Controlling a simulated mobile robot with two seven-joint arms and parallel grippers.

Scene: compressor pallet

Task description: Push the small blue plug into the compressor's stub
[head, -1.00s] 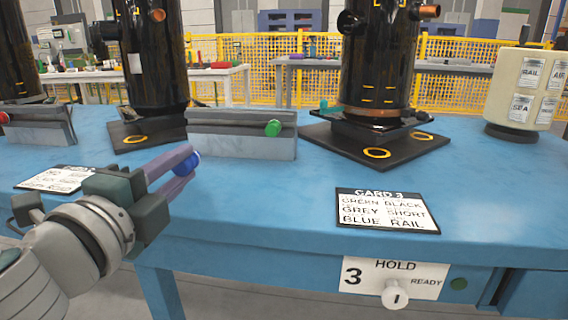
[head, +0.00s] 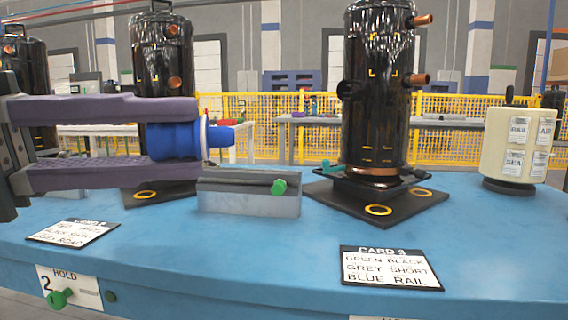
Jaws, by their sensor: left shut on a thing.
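My left gripper (head: 200,138) is large at the left of the head view, raised in front of the bench. Its two purple-grey fingers are shut on the small blue plug (head: 178,140). The plug lies level, its narrow nose pointing right. The black compressor (head: 375,110) stands upright on a dark base plate to the right, apart from the plug. It has a copper stub (head: 420,79) at its upper right, another copper stub (head: 424,20) near the top, and a black stub (head: 347,91) on its left side. My right gripper is not in view.
A grey block with a green knob (head: 250,197) stands left of the compressor. A cream drum with labels (head: 515,145) stands at the right. Card 3 (head: 390,268) lies at the front of the blue bench (head: 260,250). A second compressor (head: 165,60) stands behind my gripper.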

